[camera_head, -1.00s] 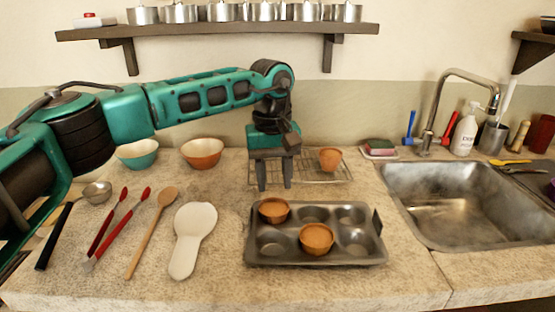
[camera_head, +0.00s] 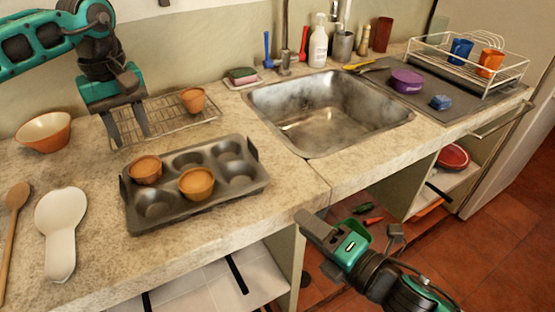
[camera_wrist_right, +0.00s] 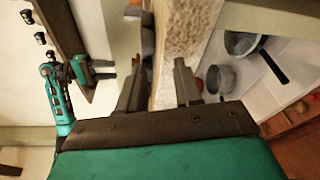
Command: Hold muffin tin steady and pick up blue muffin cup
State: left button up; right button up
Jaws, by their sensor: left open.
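The grey muffin tin (camera_head: 206,204) lies on the counter in the head view, with two orange-brown cups (camera_head: 146,170) (camera_head: 197,183) in it. A similar cup (camera_head: 193,99) stands on the wire rack behind it. No blue cup shows in the tin. A small blue item (camera_head: 441,103) lies on the dark mat right of the sink; I cannot tell whether it is a muffin cup. My left gripper (camera_head: 130,138) is open and empty, pointing down over the rack's left end, behind the tin. My right gripper (camera_head: 313,244) is open and empty in front of the counter; its spread fingers show in the right wrist view (camera_wrist_right: 159,75).
The sink (camera_head: 325,110) lies between the tin and the mat. A purple bowl (camera_head: 407,81) sits on the mat beside the dish rack (camera_head: 500,75), which holds a blue mug (camera_head: 460,51) and an orange mug (camera_head: 489,62). A spoon rest (camera_head: 61,225) lies left of the tin.

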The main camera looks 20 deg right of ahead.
aim_at(252, 143)
jog(key=w+a+r+n+h, duration=0.1)
jog(key=w+r+n, duration=0.1)
jog(key=w+a+r+n+h, duration=0.1)
jog(key=w+r+n, duration=0.2)
jog(key=w+a+r+n, duration=0.1)
jog(key=w+r+n, duration=0.1)
jog(key=r+n, duration=0.1)
jog(key=shift+w+a+h, duration=0.25)
jog(key=shift+w+h, duration=0.05)
jog(key=shift+h, duration=0.1)
jog(key=shift+w+a+r+n+g+h, duration=0.25)
jog(key=shift+r+n+g+h, duration=0.2)
jog(key=shift+n, duration=0.55)
jog(key=w+f, duration=0.1)
jog(key=w, duration=0.3)
jog(key=w+a+f+n, duration=0.1)
jog(key=w+f, duration=0.1)
jog(key=w, duration=0.2)
jog(key=w+a+f+n+h, duration=0.1)
jog(key=w, duration=0.2)
jog(key=shift+w+f+g, duration=0.15)
jog(key=shift+w+g, duration=0.2)
jog(key=shift+w, duration=0.05)
jog(key=shift+c, duration=0.4)
grip_shut()
